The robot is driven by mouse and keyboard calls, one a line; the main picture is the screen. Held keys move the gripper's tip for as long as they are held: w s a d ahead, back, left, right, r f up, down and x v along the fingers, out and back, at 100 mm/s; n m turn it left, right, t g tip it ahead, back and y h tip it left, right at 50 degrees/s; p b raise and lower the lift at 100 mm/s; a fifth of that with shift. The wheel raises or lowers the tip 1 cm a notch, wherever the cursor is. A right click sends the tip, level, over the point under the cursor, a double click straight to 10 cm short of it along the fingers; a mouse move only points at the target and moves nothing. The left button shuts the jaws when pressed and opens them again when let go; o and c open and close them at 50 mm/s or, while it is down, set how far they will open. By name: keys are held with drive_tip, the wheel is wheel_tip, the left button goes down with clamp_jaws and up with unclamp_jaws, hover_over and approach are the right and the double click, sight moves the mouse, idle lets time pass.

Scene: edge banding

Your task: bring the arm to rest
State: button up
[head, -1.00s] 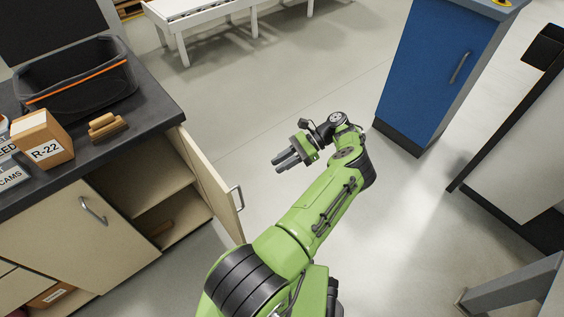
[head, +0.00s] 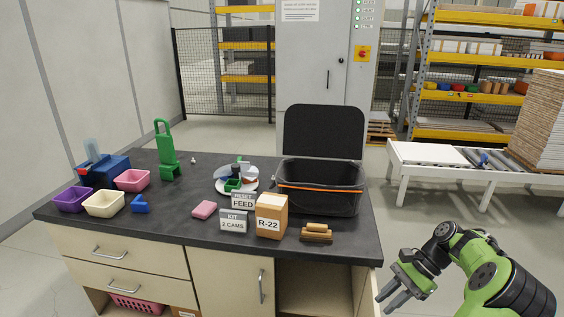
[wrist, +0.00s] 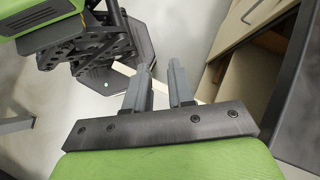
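My green arm (head: 480,275) shows at the lower right of the head view, folded beside the right end of the workbench. My gripper (head: 389,298) hangs low by the bench's right edge, below the worktop, with its fingers pointing down and left. In the wrist view the two grey fingers (wrist: 159,82) stand apart with a gap between them. Nothing is held in the gap. Floor lies beyond the fingertips, with the cabinet side (wrist: 240,75) to the right.
The black-topped workbench (head: 190,228) carries a black lidded bin (head: 320,190), an R-22 box (head: 271,217), a wooden brush (head: 316,233), a pink block (head: 204,210) and coloured trays. Its right compartment (head: 312,288) is open. A white roller table (head: 420,160) stands behind the arm, with floor between.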

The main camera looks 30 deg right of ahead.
drive_tip(key=w+a+r+n+g+h+p, duration=0.1)
drive_tip(key=w+a+r+n+h+p, duration=0.15)
drive_tip(key=a+r+n, duration=0.45)
drive_tip(key=w+a+r+n+g+h+p, duration=0.1)
drive_tip(key=w+a+r+n+g+h, duration=0.2)
drive_tip(key=a+r, duration=0.8)
drive_tip(key=s+a+r+n+t+h+p, duration=0.1)
drive_tip(key=s+a+r+n+t+p, duration=0.1)
drive_tip(key=a, duration=0.5)
drive_tip(key=s+a+r+n+t+h+p, duration=0.1)
drive_tip(key=s+a+r+n+t+p, duration=0.1)
drive_tip(key=s+a+n+t, duration=0.3)
drive_tip(key=s+a+r+n, duration=0.1)
drive_tip(key=s+a+n, duration=0.1)
drive_tip(key=s+a, duration=0.1)
drive_tip(key=shift+s+r, duration=0.2)
drive_tip(key=shift+s+d, duration=0.1)
